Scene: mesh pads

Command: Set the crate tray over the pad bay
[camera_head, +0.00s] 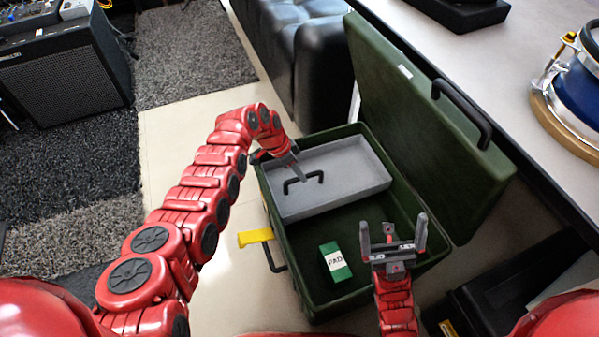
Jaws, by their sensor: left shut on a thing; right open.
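The green crate (298,270) stands open, its lid (420,130) tipped back to the right. The grey tray (345,165) sits in the far half of the crate. My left gripper (300,179) is shut on the black handle of the tray. A green and white box marked "PAD" (335,262) lies on the crate floor in the near half, uncovered by the tray. My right gripper (393,228) is open and empty above the crate's near right part, right of the pad box. Whether the tray rests on a ledge or hangs slightly raised, I cannot tell.
A yellow latch (256,237) sticks out from the crate's left side. A worktop (480,60) with a blue drum (580,95) is at the right. A black sofa (305,50) stands behind. Pale floor (215,290) is clear at the left.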

